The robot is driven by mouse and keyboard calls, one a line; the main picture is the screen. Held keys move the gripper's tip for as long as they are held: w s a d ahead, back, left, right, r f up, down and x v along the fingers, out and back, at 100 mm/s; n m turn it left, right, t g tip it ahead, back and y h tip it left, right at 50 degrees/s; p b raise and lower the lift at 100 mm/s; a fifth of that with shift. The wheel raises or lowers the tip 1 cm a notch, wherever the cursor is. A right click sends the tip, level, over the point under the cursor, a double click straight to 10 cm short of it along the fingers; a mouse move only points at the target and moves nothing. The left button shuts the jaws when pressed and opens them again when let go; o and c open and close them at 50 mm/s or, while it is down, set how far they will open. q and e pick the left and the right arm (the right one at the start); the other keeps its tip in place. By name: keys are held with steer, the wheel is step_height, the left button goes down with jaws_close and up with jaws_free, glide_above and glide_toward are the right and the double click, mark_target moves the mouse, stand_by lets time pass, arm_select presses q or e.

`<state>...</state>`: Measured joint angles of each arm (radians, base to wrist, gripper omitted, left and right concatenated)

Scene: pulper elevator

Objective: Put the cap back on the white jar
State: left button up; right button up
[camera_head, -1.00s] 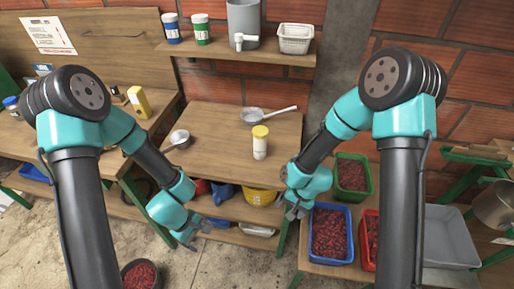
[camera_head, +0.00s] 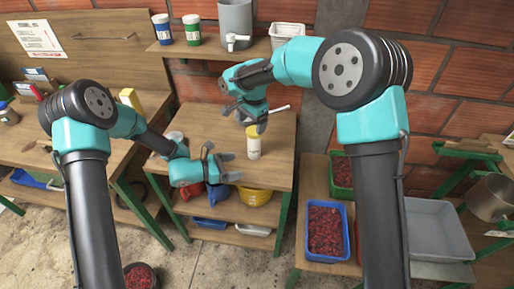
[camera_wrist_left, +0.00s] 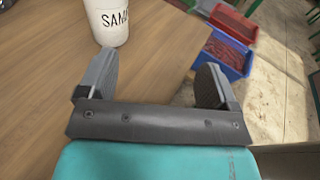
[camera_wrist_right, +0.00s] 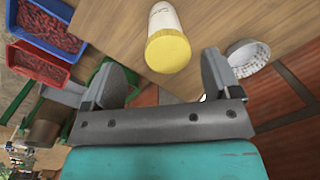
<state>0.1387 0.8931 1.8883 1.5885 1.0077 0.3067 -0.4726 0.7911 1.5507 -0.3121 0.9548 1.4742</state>
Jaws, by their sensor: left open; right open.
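The white jar (camera_head: 254,149) stands upright near the front edge of the wooden table. The yellow cap (camera_head: 253,131) sits on its top; whether it is tightened I cannot tell. My right gripper (camera_head: 246,117) is open, above and just behind the cap. In the right wrist view the cap (camera_wrist_right: 167,51) lies just beyond the space between the fingers, with the jar body (camera_wrist_right: 161,15) behind it. My left gripper (camera_head: 232,166) is open and empty, low and left of the jar. In the left wrist view the jar's lettered lower body (camera_wrist_left: 109,22) shows beyond the left finger; its top is cut off.
A strainer (camera_wrist_right: 249,57) lies on the table behind the jar. A shelf (camera_head: 200,52) above holds a blue-labelled jar (camera_head: 162,29), a green-labelled jar (camera_head: 192,30), a grey container (camera_head: 235,18) and a white basket (camera_head: 287,31). Crates of red berries (camera_head: 326,229) stand lower right.

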mark_target(254, 144)
arm_select(q)
steer(key=w+a+t, duration=0.1)
steer(key=w+n+t, duration=0.1)
steer(key=w, duration=0.1)
steer(key=w+a+t, duration=0.1)
steer(key=w, duration=0.1)
steer(key=shift+a+r+n+h, duration=0.25)
steer(key=shift+a+n+h, duration=0.05)
steer(key=shift+a+h, duration=0.1)
arm_select(e)
steer(key=w+r+m, duration=0.1)
steer(key=w+r, duration=0.1)
steer(key=r, duration=0.1)
steer(key=shift+d+m+h, duration=0.4)
arm_select(q)
steer(key=x, duration=1.2)
steer(key=shift+d+r, duration=0.1)
arm_select(e)
steer(key=shift+f, duration=0.1)
arm_select(q)
steer(key=shift+c, duration=0.4)
